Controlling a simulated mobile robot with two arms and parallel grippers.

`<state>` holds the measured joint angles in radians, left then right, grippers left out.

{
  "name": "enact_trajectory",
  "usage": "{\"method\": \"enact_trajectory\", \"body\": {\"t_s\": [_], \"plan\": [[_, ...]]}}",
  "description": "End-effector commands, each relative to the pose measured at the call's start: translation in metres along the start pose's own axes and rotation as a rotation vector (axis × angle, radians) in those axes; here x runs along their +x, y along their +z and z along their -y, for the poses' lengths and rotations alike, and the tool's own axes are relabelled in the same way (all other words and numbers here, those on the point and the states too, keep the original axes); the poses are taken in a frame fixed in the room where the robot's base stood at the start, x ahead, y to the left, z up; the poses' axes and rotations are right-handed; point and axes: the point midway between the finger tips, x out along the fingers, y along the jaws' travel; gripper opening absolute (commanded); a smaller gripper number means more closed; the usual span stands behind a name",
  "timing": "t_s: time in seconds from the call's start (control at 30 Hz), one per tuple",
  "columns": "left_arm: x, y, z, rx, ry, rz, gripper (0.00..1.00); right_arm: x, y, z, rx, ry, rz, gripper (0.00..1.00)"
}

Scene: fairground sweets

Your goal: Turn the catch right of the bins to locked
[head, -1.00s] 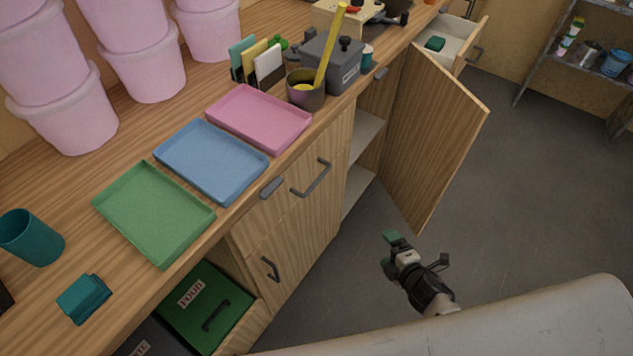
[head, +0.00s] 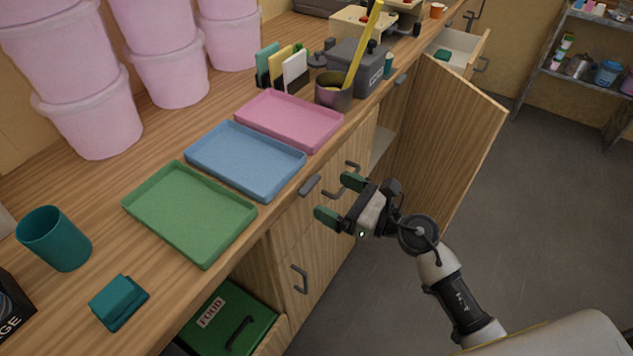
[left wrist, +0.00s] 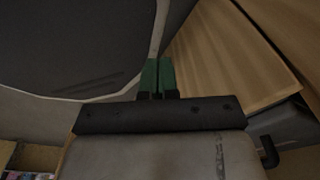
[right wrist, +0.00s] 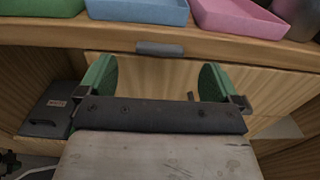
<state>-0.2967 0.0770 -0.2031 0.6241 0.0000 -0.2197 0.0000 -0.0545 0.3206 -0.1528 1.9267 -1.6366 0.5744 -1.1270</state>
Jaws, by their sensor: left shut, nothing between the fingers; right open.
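The catch (head: 309,186) is a short grey bar on the counter's front edge, right of the bins and above a drawer front. In the right wrist view the catch (right wrist: 160,49) lies level, along the counter edge. The green bin (head: 262,325) marked FOOD sits low under the counter, left of the catch. My right gripper (head: 340,199) is open and empty, just in front of the catch and apart from it. In the right wrist view its green fingers (right wrist: 158,75) spread below the catch. My left gripper (left wrist: 157,72) is shut and empty, away from the catch.
Green (head: 190,212), blue (head: 245,160) and pink (head: 288,120) trays stand on the counter above. A cupboard door (head: 445,140) stands open to the right, beyond my right gripper. Bar handles (head: 300,279) stick out below. The floor to the right is clear.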

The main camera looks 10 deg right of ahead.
Motion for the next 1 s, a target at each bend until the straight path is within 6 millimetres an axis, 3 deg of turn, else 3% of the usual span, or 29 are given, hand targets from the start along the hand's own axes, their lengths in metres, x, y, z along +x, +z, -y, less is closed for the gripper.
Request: {"method": "enact_trajectory", "body": {"t_s": [0.1, 0.3, 0.67, 1.0], "plan": [[-0.007, 0.003, 0.004, -0.002, -0.005, 0.005, 0.00, 0.023, 0.002, 0.000, 0.002, -0.001, 0.002, 0.94], [-0.009, 0.004, 0.005, -0.003, -0.006, 0.008, 0.00, 0.045, 0.001, 0.001, 0.002, -0.002, 0.001, 0.94], [-0.009, 0.004, 0.004, -0.003, -0.006, 0.009, 0.00, 0.050, -0.001, 0.000, 0.003, -0.001, 0.000, 0.94], [-0.009, 0.004, 0.003, -0.001, -0.003, 0.009, 0.00, 0.050, -0.001, 0.000, 0.003, -0.001, 0.000, 0.44]]}}
